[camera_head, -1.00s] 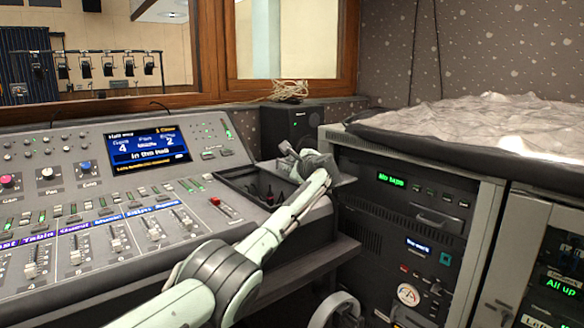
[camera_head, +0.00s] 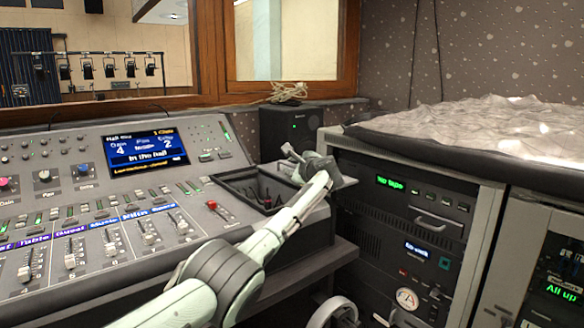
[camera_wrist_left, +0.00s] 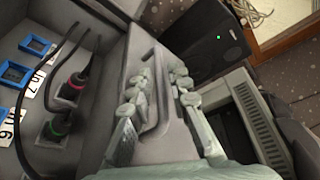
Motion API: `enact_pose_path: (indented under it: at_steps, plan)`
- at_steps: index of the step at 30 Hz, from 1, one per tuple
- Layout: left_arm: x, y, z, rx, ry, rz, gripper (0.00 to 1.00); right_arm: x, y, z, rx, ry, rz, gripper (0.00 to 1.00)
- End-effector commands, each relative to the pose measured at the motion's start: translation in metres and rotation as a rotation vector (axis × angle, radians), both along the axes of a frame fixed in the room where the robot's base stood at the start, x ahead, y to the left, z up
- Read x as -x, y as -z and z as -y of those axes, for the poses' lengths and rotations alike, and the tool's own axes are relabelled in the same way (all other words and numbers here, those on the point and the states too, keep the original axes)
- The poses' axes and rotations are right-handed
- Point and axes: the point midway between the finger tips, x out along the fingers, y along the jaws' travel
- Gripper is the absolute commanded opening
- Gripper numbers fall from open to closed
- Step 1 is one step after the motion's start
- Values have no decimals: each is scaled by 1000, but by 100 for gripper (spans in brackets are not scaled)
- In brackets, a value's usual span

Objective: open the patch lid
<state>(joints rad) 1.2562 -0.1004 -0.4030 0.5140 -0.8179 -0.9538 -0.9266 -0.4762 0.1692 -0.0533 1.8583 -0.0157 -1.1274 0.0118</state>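The patch lid (camera_head: 345,181) is a grey panel standing out at the right side of the console's recess (camera_head: 232,181), which is uncovered. In the left wrist view the lid (camera_wrist_left: 170,150) carries a bar handle (camera_wrist_left: 157,92). My left gripper (camera_head: 303,160) is at the lid in the head view. In the wrist view its two fingers (camera_wrist_left: 158,95) lie on either side of the handle, with gaps showing, so it looks open. Cable plugs (camera_wrist_left: 75,83) sit in the recess to the left. The lid's hinge is hidden. My right gripper is not in view.
The console's faders (camera_head: 110,240) and screen (camera_head: 146,148) lie left of my arm. A black speaker (camera_head: 290,128) stands behind the lid. A rack (camera_head: 420,215) stands close on the right, under a crumpled cover (camera_head: 480,130).

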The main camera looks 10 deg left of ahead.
Motion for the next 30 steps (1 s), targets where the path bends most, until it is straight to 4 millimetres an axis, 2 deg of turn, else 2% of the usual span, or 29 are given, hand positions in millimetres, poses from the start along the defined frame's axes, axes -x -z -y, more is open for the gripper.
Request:
enact_pose_path:
  at_steps: [5,11,24,30]
  plan:
    - [2,0,2,0,0,1,18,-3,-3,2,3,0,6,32]
    - [17,-3,11,2,1,2,18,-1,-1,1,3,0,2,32]
    - [83,-21,57,2,2,1,18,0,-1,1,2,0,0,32]
    - [96,-25,65,0,1,0,18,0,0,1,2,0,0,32]
